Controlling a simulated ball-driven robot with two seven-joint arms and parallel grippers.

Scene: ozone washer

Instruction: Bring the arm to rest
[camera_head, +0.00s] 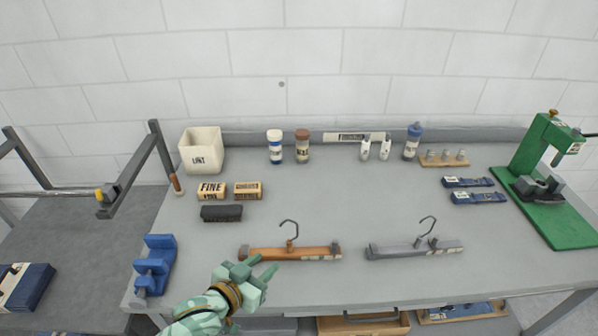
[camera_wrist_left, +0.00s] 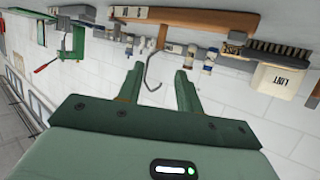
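My left gripper (camera_head: 262,267) is at the front edge of the bench, its fingers apart and pointing right and away. In the left wrist view the two fingers (camera_wrist_left: 158,80) stand apart with nothing clamped between them. A wooden hanger (camera_head: 310,253) with a dark hook lies on the bench just beyond the fingertips. In the left wrist view its brown bar (camera_wrist_left: 195,36) is at the top, and its hook shows in the gap between the fingers, seemingly beyond them. A grey hanger (camera_head: 400,250) lies to the right. My right gripper is not in view.
The grey bench top (camera_head: 340,205) is clear in the middle. A cream bin (camera_head: 203,150), bottles and small blocks stand farther back. A green press (camera_head: 548,190) stands at right.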

